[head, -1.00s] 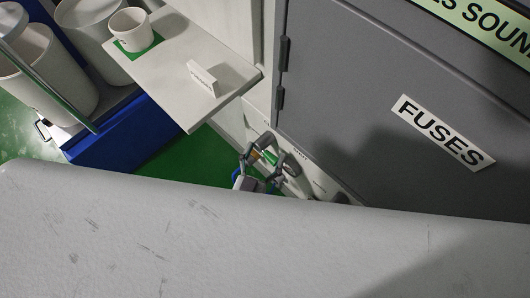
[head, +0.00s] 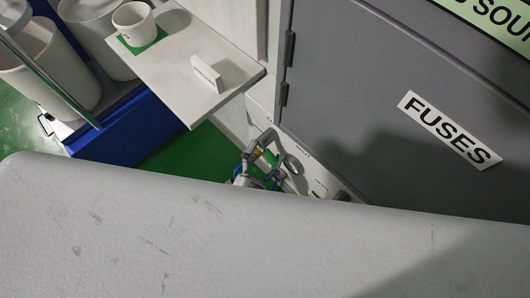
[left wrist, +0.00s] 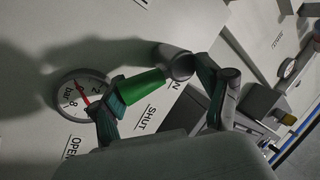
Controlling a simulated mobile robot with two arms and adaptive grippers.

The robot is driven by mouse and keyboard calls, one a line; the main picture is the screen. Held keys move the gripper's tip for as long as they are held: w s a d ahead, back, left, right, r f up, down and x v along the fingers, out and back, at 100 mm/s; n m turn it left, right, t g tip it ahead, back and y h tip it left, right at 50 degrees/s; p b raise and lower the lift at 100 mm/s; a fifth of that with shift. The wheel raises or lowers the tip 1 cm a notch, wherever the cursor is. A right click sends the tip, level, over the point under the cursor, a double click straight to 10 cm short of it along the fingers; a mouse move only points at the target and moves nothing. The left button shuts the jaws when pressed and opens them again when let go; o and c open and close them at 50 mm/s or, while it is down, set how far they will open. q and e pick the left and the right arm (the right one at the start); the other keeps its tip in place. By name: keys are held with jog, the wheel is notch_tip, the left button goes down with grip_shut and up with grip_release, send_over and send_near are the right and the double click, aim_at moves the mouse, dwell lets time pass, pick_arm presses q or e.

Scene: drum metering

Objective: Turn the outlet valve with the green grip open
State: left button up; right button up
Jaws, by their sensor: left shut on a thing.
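The outlet valve's green grip (left wrist: 143,87) shows in the left wrist view as a short green lever on a grey metal hub (left wrist: 176,62) at the pale panel. My left gripper (left wrist: 160,102) is shut on the green grip, with one finger at each side of it. The printed words SHUT and OPEN lie on the panel below the lever, SHUT nearer to it. In the head view my left gripper (head: 267,162) is low at the panel and hides most of the valve. My right gripper is in neither view.
A round pressure gauge (left wrist: 84,94) with a red needle sits close to my left finger. In the head view a shelf (head: 185,85) with a white cup (head: 134,22) juts out above. A grey FUSES cabinet (head: 360,90) stands right, a blue base (head: 125,128) left.

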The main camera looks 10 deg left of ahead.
pick_arm(q)
jog(key=m+h, duration=0.1)
jog(key=m, duration=0.1)
jog(key=m+h+b, duration=0.1)
jog(key=m, duration=0.1)
jog(key=f+m, duration=0.1)
jog(key=m, duration=0.1)
jog(key=shift+w+a+h+b, duration=0.1)
jog(key=shift+w+h+b, duration=0.2)
jog(key=shift+w+h, duration=0.1)
jog(key=shift+w+a+f+m+g+h+b, duration=0.1)
jog(key=shift+a+m+g+h+b, duration=0.15)
jog(key=shift+m+h, duration=0.75)
jog(key=shift+w+a+r+m+g+h+b, duration=0.15)
jog(key=shift+m+g+h+b, duration=0.2)
jog(key=shift+m, duration=1.4)
jog(key=shift+w+a+f+m+g+h+b, duration=0.1)
jog(key=shift+a+f+m+g+h+b, duration=0.15)
jog(key=shift+m+h, duration=0.75)
jog(key=shift+r+m, duration=0.1)
jog(key=shift+m, duration=0.55)
jog(key=o, duration=0.7)
jog(key=shift+o, duration=1.4)
jog(key=shift+w+d, duration=0.1)
jog(key=shift+d, duration=0.1)
